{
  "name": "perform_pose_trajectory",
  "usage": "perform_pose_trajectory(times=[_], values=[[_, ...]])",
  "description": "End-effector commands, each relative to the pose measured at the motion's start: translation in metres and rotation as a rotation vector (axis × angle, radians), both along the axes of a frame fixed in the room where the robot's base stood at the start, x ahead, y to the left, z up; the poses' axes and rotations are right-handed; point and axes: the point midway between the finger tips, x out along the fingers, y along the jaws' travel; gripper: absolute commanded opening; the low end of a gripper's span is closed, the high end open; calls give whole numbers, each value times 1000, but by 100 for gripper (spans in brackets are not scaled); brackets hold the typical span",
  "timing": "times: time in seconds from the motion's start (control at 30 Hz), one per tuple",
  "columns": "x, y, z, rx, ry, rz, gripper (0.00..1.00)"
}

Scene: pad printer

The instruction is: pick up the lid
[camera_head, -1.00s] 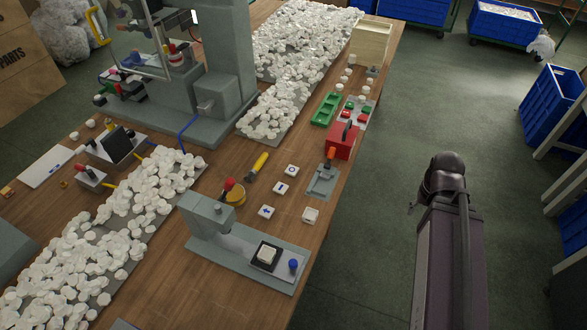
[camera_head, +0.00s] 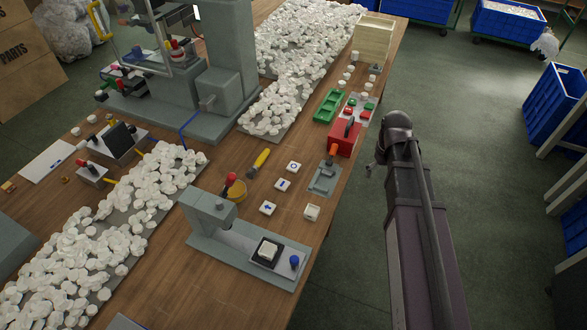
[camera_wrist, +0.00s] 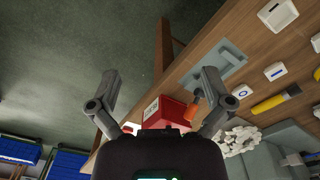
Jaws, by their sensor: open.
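Several small white square pieces lie on the wooden table: one with a blue ring (camera_head: 293,167), one with a blue bar (camera_head: 282,184), one with a blue arrow (camera_head: 267,208) and one without a visible blue mark (camera_head: 312,212). I cannot tell for sure which piece is the lid. In the wrist view, a white piece (camera_wrist: 277,13) shows at the upper right, and the blue-ring piece (camera_wrist: 241,91) is lower. My gripper (camera_wrist: 159,76) is open and empty, its fingers spread wide. In the head view it is beyond the table's right edge, apart from the pieces.
A red box (camera_head: 343,140) and a grey plate with an orange-handled lever (camera_head: 324,178) stand near the table's right edge. A grey press (camera_head: 245,240) stands in front. White parts (camera_head: 85,245) are heaped at left.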

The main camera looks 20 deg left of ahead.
Motion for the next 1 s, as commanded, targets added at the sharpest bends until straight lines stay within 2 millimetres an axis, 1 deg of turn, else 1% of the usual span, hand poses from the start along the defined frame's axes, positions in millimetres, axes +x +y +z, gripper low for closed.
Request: perform_pose_trajectory(times=[0.03, 0.17, 0.2, 0.27, 0.3, 0.37, 0.4, 0.47, 0.5, 0.6, 0.7, 0.8, 0.9, 1.0], values=[[17, 24, -2, 0, 0, 69, 100], [39, 79, -5, 0, 0, 245, 100], [45, 97, -5, 0, 0, 300, 100], [52, 124, -7, 0, 0, 381, 100], [57, 142, -7, 0, 0, 436, 100], [63, 170, -8, 0, 0, 515, 100], [66, 187, -9, 0, 0, 566, 100], [69, 212, -10, 0, 0, 637, 100], [70, 228, -11, 0, 0, 681, 100], [72, 260, -12, 0, 0, 772, 100], [71, 282, -12, 0, 1, 835, 100], [70, 295, -13, 0, 1, 871, 100], [69, 299, -13, 0, 1, 885, 100], [69, 299, -13, 1, 0, 886, 100]])
